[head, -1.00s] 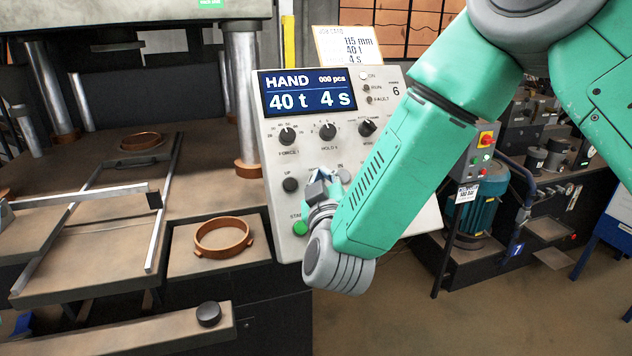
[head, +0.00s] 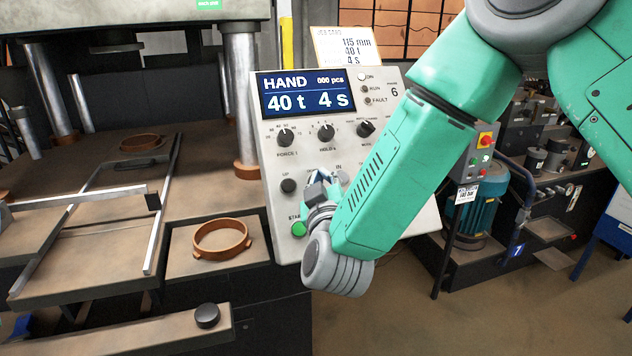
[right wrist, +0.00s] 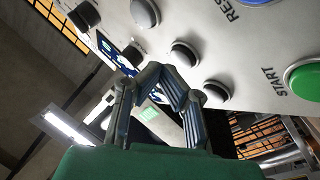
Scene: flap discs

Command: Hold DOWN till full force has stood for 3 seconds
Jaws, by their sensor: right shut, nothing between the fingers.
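The press control panel (head: 390,205) stands in front of me, its display (head: 307,94) reading HAND, 000 pcs, 40 t, 4 s. My right gripper (head: 322,180) is shut and empty, its fingertips at the row of black buttons, just right of the UP button (head: 288,185). The gripper covers the place and label of the DOWN button in the head view. In the right wrist view the shut fingers (right wrist: 162,76) point at the panel beside a black button (right wrist: 183,53); I cannot tell whether they press it. My left gripper is not in view.
The green START button (head: 299,229) is just below the gripper and shows in the right wrist view (right wrist: 305,80). A card (head: 346,47) above the panel reads 115 mm, 40 t, 4 s. Left are the press bed and brown rings (head: 222,254). A motor (head: 478,215) stands right.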

